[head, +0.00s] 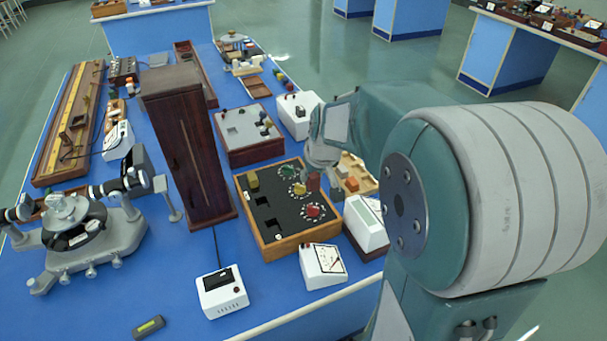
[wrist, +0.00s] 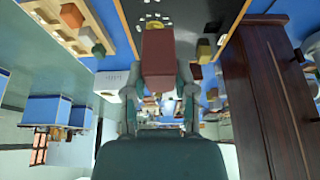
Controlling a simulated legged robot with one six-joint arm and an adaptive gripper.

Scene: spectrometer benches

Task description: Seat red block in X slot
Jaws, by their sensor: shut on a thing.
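My gripper (wrist: 160,95) is shut on a red-brown block (wrist: 161,55) in the wrist view, with one finger on each side of it. In the head view the red block (head: 313,182) hangs below my gripper (head: 318,165), over the right part of a wooden-framed black board (head: 243,208). The board has dark cut-out slots (head: 265,203) on its left half. An olive block (head: 253,180) stands at its upper left. Round green, yellow and red dials (head: 313,210) line its right side. I cannot read which slot is marked X.
A tall dark wooden case (head: 180,145) stands left of the board. A wooden tray with an orange block (head: 351,184) lies to the right, beside a white meter (head: 366,222). White meters (head: 323,265) stand in front. A grey-topped box (head: 245,132) stands behind.

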